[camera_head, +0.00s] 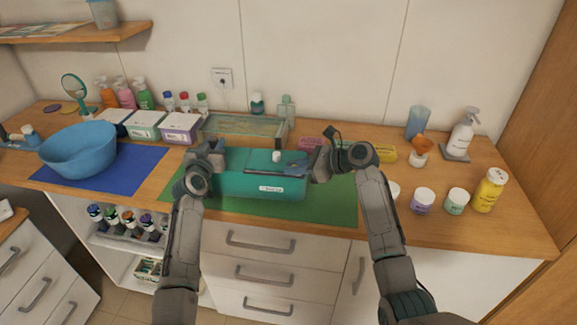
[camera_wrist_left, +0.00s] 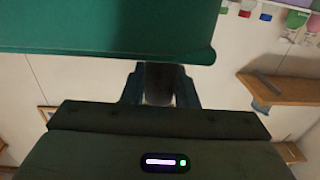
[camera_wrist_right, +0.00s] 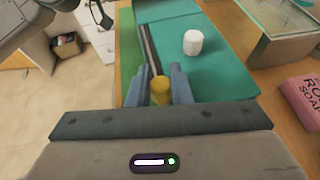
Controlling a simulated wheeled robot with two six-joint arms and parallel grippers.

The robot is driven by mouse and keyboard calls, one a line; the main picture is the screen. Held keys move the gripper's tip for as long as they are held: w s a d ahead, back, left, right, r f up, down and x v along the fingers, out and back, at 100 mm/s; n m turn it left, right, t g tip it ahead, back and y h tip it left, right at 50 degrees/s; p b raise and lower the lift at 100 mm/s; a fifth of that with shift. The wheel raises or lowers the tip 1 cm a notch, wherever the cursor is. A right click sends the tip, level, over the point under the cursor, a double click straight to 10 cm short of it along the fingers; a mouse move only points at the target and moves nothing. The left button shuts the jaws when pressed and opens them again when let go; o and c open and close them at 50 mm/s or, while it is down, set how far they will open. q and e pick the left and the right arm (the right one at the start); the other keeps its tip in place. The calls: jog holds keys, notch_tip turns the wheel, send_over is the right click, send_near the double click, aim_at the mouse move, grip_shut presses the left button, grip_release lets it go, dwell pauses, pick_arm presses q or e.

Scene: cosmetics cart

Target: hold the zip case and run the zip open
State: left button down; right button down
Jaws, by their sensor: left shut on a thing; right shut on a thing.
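The teal zip case (camera_head: 262,185) lies on the green mat, a pale label on its front. It also shows in the left wrist view (camera_wrist_left: 110,28) and the right wrist view (camera_wrist_right: 205,75). My left gripper (camera_head: 217,160) is at its left end, shut on a greyish part (camera_wrist_left: 158,85) at the case's edge; the exact grip is partly hidden. My right gripper (camera_head: 298,168) is over the case's right end, its blue fingers shut on the gold zip pull (camera_wrist_right: 160,90). The dark zip line (camera_wrist_right: 149,48) runs away from the pull along the case top.
A small white cylinder (camera_wrist_right: 193,42) stands on or just behind the case top. A glass-topped box (camera_head: 243,126) is behind, a pink soap box (camera_wrist_right: 302,100) to the right. A blue bowl (camera_head: 77,155) stands left; jars (camera_head: 423,200) stand right. The green mat (camera_head: 335,205) is clear in front.

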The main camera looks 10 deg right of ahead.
jog(key=c, duration=1.3)
grip_release()
jog(key=v, duration=1.1)
jog(key=shift+s+d, duration=0.2)
jog(key=shift+d, duration=0.15)
jog(key=shift+r, duration=0.1)
pick_arm(q)
jog(key=c, duration=1.1)
grip_release()
jog(key=shift+o, duration=0.2)
jog(key=shift+s, duration=0.1)
